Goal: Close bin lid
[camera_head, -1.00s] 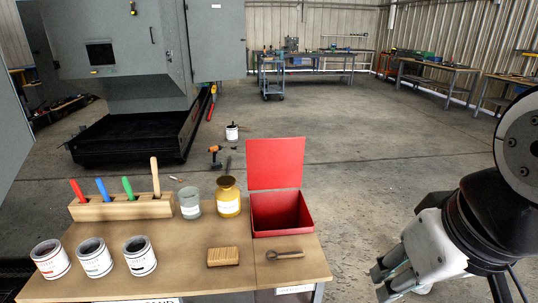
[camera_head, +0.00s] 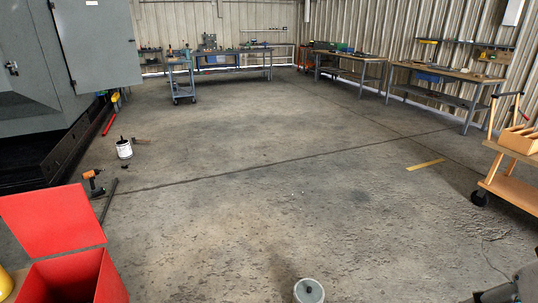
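The red bin (camera_head: 72,280) is at the lower left, cut off by the bottom edge of the picture. Its red lid (camera_head: 52,220) stands open, raised at the back of the bin and leaning back. The bin's opening is uncovered and the inside looks dark red. I cannot make out my gripper in this view. A grey part shows in the bottom right corner, too cut off for me to tell what it is.
A yellow jar shows at the left edge beside the bin. A round grey thing (camera_head: 309,291) is at the bottom middle. A wooden cart (camera_head: 513,180) stands at the right. A drill (camera_head: 94,182) and white can (camera_head: 124,148) are on the floor. The middle floor is clear.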

